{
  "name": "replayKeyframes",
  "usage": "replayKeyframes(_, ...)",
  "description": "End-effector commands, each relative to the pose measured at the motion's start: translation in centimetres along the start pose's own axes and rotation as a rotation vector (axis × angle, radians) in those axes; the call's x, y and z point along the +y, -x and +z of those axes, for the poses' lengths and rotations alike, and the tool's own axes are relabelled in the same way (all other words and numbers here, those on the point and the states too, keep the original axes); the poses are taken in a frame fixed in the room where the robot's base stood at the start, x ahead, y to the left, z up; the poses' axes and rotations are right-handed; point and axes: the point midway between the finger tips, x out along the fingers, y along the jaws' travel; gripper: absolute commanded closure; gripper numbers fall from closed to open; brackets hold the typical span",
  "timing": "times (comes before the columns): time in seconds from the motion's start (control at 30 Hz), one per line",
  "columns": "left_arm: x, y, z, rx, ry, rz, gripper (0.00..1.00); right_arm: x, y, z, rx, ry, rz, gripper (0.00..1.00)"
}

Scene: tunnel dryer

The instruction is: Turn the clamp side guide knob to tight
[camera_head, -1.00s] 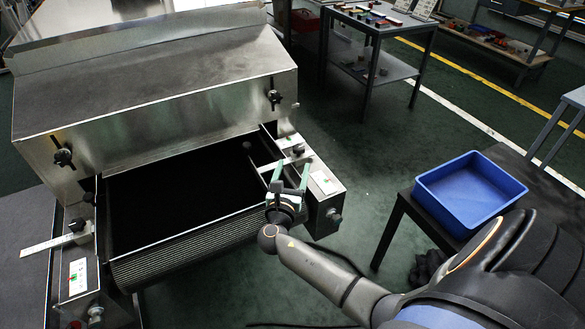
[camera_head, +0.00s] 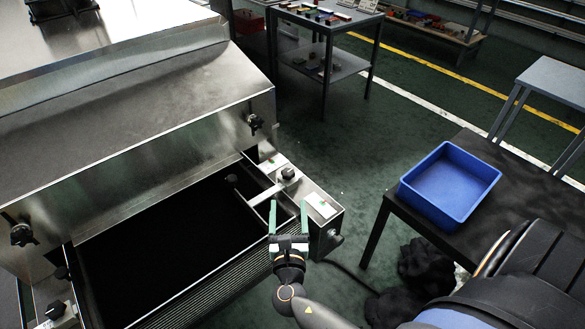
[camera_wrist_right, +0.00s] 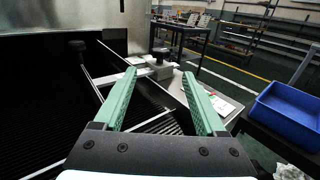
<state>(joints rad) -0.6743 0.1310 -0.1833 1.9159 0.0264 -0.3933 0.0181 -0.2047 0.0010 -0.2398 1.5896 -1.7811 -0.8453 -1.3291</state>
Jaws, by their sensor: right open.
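The clamp side guide knob (camera_head: 288,174) is a black knob on a metal bracket at the right side of the dryer's belt opening. It also shows in the right wrist view (camera_wrist_right: 161,55), beyond the fingertips. My right gripper (camera_head: 288,222) is open and empty, with two green fingers apart, short of the knob and pointing toward it. The side guide bar (camera_head: 263,192) runs from the knob over the belt, with a dark round end piece (camera_head: 232,180). My left gripper is not in view.
The black belt (camera_head: 160,245) fills the dryer opening. Another black knob (camera_head: 256,122) is on the hood above. A white label plate (camera_head: 320,205) lies on the side rail, with a side knob (camera_head: 333,237) below. A blue bin (camera_head: 450,185) stands on a dark table at the right.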

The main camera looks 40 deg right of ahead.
Motion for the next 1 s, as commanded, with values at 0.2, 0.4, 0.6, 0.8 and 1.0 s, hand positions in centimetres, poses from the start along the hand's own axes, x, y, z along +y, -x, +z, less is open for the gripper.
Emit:
replayKeyframes(0.2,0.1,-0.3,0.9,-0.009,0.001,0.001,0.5,0.0,-3.1,-0.1,-0.004,-0.002,-0.002,0.27)
replayKeyframes(0.4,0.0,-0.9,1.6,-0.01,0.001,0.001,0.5,0.0,-7.3,-0.1,-0.003,-0.001,-0.002,0.27)
replayKeyframes(0.6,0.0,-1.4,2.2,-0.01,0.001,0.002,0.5,0.0,-10.6,-0.1,-0.002,0.0,-0.001,0.27)
replayKeyframes(0.8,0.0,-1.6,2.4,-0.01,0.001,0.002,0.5,0.0,-12.1,-0.1,0.001,0.0,-0.001,0.27)
replayKeyframes(1.0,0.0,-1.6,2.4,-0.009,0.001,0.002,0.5,0.0,-12.3,0.0,0.001,0.0,-0.001,0.27)
